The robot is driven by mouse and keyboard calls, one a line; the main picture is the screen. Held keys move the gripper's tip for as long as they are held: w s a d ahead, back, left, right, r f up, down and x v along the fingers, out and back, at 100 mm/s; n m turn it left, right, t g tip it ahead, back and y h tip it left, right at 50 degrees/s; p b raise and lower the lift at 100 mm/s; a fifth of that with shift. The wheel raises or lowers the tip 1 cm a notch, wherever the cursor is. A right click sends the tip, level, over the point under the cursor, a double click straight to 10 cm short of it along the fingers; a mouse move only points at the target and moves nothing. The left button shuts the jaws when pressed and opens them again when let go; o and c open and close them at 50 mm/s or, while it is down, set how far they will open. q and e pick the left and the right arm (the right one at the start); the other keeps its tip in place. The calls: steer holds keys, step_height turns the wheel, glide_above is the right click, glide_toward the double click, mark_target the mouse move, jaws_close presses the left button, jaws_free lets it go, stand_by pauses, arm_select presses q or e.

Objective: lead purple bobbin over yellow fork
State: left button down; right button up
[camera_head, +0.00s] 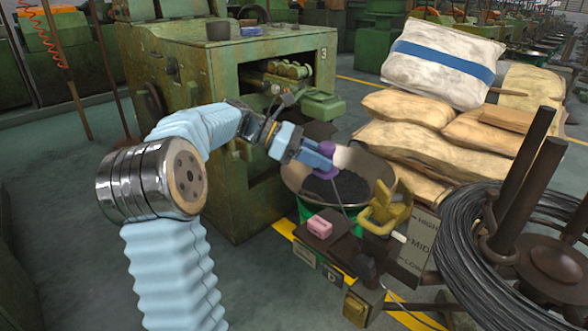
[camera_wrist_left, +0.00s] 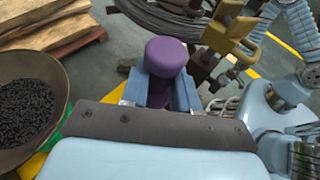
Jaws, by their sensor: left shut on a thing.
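The purple bobbin (camera_head: 326,160) is held in my left gripper (camera_head: 322,158) above the bowl of dark pieces. In the left wrist view the bobbin (camera_wrist_left: 166,57) stands between the two blue fingers of the gripper (camera_wrist_left: 165,90). A thin pale line runs down from the bobbin toward the stand in the head view. The yellow fork (camera_head: 386,208) stands to the right of the bobbin and a little nearer, apart from it. In the left wrist view the yellow fork (camera_wrist_left: 232,35) shows at upper right. My right gripper is not in view.
A wide bowl (camera_head: 374,167) of dark pieces is below the bobbin. A pink block (camera_head: 320,227) sits on the stand left of the fork. A grey card (camera_head: 420,237) reads HIGH, MID, LOW. A wire coil (camera_head: 465,255) with dark posts is at right. A green machine (camera_head: 200,75) stands behind.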

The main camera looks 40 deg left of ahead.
arm_select(q)
steer(key=s+d+r+p, duration=0.1)
steer(key=s+d+r, duration=0.1)
steer(key=d+r, duration=0.35)
steer(key=s+d+r+p, duration=0.1)
steer(key=s+d+r, duration=0.1)
steer(key=d, duration=0.6)
steer(key=s+d+r+p, duration=0.1)
steer(key=s+d+r, duration=0.1)
steer(key=d+r, duration=0.35)
steer(key=w+a+f+p, duration=0.2)
steer(key=w+a+p, duration=0.1)
steer(key=w+a, duration=0.5)
steer(key=shift+w+a, duration=0.25)
steer(key=shift+w, duration=0.25)
steer(key=shift+f, duration=0.1)
